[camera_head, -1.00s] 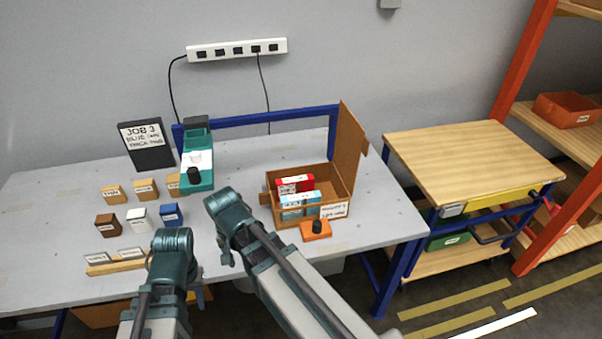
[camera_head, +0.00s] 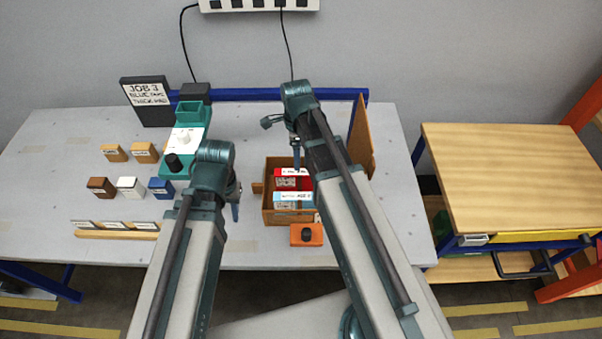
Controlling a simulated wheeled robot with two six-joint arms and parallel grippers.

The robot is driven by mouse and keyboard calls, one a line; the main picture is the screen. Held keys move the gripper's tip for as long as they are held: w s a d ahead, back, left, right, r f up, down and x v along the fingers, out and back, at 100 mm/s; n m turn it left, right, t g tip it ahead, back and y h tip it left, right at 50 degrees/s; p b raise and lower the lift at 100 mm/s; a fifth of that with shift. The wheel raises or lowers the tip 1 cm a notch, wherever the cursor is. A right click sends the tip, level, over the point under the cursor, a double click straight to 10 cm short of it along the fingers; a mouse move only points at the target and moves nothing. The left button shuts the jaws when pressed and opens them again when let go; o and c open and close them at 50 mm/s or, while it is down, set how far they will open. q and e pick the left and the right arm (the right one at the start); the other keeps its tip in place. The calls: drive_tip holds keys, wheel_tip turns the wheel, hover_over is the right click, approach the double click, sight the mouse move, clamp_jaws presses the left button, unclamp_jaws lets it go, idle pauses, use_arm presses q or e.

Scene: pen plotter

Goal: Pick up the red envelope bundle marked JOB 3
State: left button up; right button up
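My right gripper (camera_head: 296,160) points down just above the red bundle, and my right arm covers the box's right side. I cannot tell whether its fingers are apart or whether they touch the bundle. My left gripper (camera_head: 235,212) hangs over the table, left of the box, with nothing seen in it. Its finger gap does not show.
An orange block with a black knob (camera_head: 307,235) sits in front of the box. A teal device (camera_head: 184,140), a JOB 3 sign (camera_head: 147,101) and several small blocks (camera_head: 131,187) occupy the table's left. A wooden-topped cart (camera_head: 500,180) stands right.

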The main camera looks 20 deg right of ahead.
sight(297, 172)
drive_tip(key=shift+a+f, duration=0.1)
drive_tip(key=shift+f, duration=0.05)
use_arm(q)
wheel_tip(297, 172, down, 8)
drive_tip(key=b, duration=0.8)
drive_tip(key=shift+f, duration=0.25)
use_arm(e)
wheel_tip(297, 172, down, 8)
drive_tip(key=shift+f, duration=0.1)
use_arm(q)
wheel_tip(297, 172, down, 6)
drive_tip(key=b, duration=0.6)
drive_tip(key=shift+r, duration=0.25)
use_arm(e)
wheel_tip(297, 172, down, 5)
drive_tip(key=shift+a+f, duration=0.15)
drive_tip(key=shift+f, duration=0.05)
use_arm(q)
drive_tip(key=shift+r, duration=0.1)
use_arm(e)
drive_tip(key=shift+r, duration=0.1)
clamp_jaws()
